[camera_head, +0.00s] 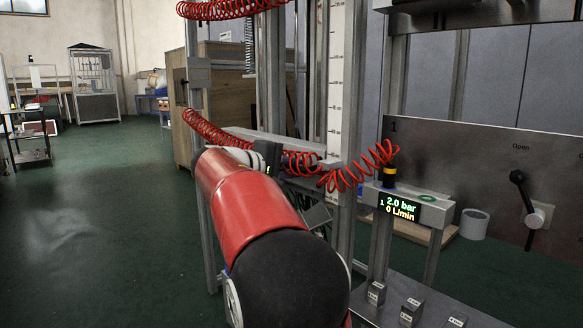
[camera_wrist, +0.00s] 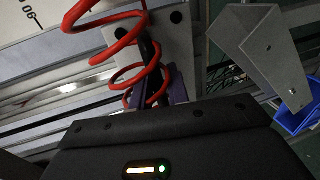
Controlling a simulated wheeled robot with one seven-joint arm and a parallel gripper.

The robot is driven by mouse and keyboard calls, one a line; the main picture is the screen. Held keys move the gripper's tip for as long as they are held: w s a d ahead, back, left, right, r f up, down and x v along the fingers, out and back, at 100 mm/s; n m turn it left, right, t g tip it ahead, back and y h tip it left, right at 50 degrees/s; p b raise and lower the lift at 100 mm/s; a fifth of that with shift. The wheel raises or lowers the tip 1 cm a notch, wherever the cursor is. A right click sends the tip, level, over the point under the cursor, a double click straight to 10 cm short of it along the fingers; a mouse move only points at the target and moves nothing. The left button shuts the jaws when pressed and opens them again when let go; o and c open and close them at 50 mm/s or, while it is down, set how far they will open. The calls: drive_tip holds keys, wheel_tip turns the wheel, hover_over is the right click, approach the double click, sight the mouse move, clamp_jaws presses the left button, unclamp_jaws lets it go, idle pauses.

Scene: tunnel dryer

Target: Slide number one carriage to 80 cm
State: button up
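A grey carriage (camera_head: 285,147) sits across the upright rail in the head view, with a red coiled hose running along it. In the wrist view a grey plate with dark bolts (camera_wrist: 178,45), seemingly part of the carriage, lies just ahead of my gripper (camera_wrist: 157,98). Two dark purplish finger-like parts stand either side of a black post (camera_wrist: 152,55) wrapped by the red coil. Whether they press on it is not clear. In the head view my red arm hides most of the gripper. A white scale (camera_head: 338,80) runs up beside the rail; a mark like 90 (camera_wrist: 17,20) shows upside down.
A display (camera_head: 398,208) reads 1, 2.0 bar and 0 L/min. A black valve lever (camera_head: 527,198) is on the grey panel (camera_head: 460,160) at right. Small labelled blocks (camera_head: 411,309) stand on the lower ledge. A bent metal bracket (camera_wrist: 262,45) is close at right. Open green floor (camera_head: 90,220) lies left.

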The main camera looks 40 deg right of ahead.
drive_tip(key=o, duration=0.3)
drive_tip(key=shift+w+f, duration=0.1)
drive_tip(key=shift+f, duration=0.25)
drive_tip(key=shift+r, duration=0.1)
drive_tip(key=v, duration=0.7)
drive_tip(key=shift+a+p, duration=0.35)
drive_tip(key=shift+a, duration=0.1)
drive_tip(key=shift+r, duration=0.1)
